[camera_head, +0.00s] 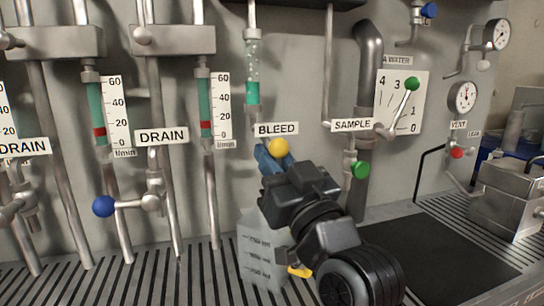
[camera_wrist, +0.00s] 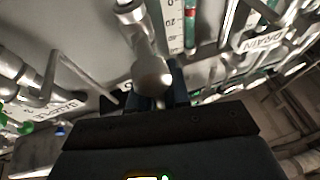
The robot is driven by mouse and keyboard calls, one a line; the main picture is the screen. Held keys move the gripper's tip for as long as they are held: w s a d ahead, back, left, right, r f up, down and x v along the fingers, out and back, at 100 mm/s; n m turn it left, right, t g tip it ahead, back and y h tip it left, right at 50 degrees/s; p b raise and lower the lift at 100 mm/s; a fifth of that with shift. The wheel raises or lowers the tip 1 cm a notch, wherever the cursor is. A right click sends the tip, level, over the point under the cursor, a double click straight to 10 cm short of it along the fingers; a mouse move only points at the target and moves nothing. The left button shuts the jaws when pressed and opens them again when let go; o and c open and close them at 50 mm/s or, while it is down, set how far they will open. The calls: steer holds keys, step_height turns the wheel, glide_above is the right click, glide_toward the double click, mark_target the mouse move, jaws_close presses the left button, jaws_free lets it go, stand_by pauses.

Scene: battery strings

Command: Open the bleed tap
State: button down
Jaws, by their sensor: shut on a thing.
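The bleed tap's yellow ball knob (camera_head: 278,147) shows just below the BLEED label (camera_head: 277,129) in the head view. My gripper (camera_head: 268,160), with blue fingers, is at the tap and shut on its handle, right beside the yellow ball. My gripper and wrist hide most of the tap body in the head view. In the wrist view, a rounded metal tap body (camera_wrist: 150,72) stands just in front of my gripper (camera_wrist: 168,88). The handle between the fingers is mostly hidden there.
A translucent graduated container (camera_head: 262,252) stands on the slatted grating below the tap. The SAMPLE tap's green knob (camera_head: 361,170) is close on the right. A blue DRAIN knob (camera_head: 103,206) is at left. Above BLEED is a bubbly sight tube (camera_head: 252,75). A black mat (camera_head: 430,255) lies right.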

steer(key=shift+s+a+r, duration=0.1)
steer(key=shift+s+r, duration=0.05)
steer(key=shift+r, duration=0.45)
steer(key=c, duration=1.2)
jaws_free()
steer(key=shift+f, duration=0.2)
steer(key=shift+f, duration=0.1)
steer(key=shift+b+v, duration=0.8)
steer(key=shift+v, duration=3.1)
